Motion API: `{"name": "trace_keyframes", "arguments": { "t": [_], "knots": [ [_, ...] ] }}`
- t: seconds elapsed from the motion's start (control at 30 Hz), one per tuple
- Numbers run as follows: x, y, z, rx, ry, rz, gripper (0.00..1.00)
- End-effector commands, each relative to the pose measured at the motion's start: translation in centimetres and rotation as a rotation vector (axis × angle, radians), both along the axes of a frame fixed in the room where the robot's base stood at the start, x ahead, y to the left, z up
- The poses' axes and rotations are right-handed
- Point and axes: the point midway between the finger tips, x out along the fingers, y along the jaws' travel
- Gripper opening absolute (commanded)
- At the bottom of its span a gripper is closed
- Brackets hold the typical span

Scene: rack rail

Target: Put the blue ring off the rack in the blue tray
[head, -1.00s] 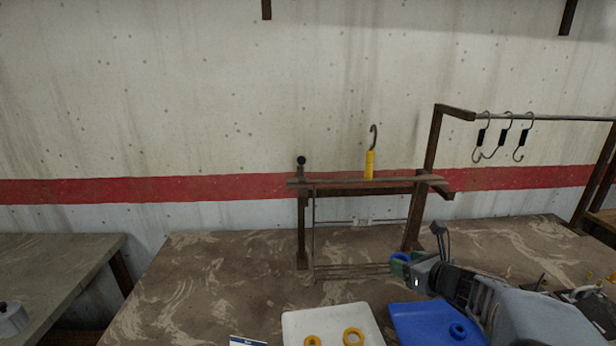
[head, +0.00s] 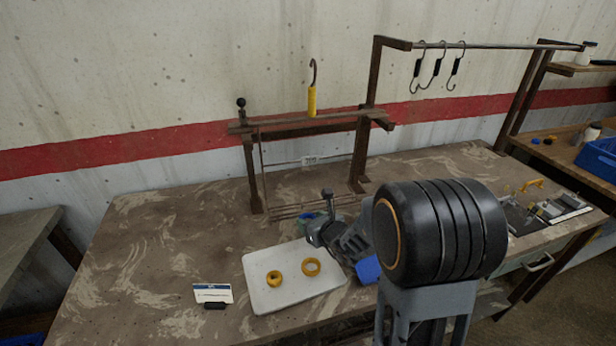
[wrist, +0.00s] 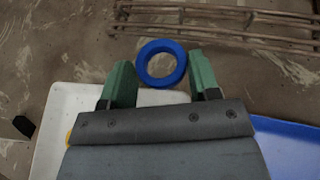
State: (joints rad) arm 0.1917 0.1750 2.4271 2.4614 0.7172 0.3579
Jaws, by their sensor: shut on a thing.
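The blue ring (wrist: 161,63) is held between the two green fingertips of my gripper (wrist: 163,78) in the wrist view. In the head view my gripper (head: 309,220) is near the back right corner of the white tray, in front of the rack (head: 315,128). The blue tray (head: 368,270) is mostly hidden behind my arm in the head view. In the wrist view part of it (wrist: 290,148) shows at the lower right, and the ring is not over that part.
A yellow-handled hook (head: 312,100) is upright at the rack's top bar. Black-handled hooks (head: 438,67) hang from a rail. The table's left part is clear.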

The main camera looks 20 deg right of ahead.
Motion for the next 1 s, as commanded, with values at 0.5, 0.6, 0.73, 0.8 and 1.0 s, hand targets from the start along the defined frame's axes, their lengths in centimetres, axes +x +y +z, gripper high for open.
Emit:
{"name": "trace_keyframes", "arguments": {
  "t": [0.5,0.6,0.73,0.8,1.0],
  "knots": [
    [-2.5,-9.4,9.9,-0.004,-0.006,-0.019,0.32],
    [-3.5,-9.8,11.0,-0.003,-0.005,0.016,0.32],
    [-4.8,-9.0,11.4,0.0,-0.001,0.089,0.32],
    [-5.1,-8.4,10.9,0.002,0.0,0.114,0.32],
    [-5.3,-8.2,10.7,0.0,-0.001,0.102,0.32]
  ]
}}
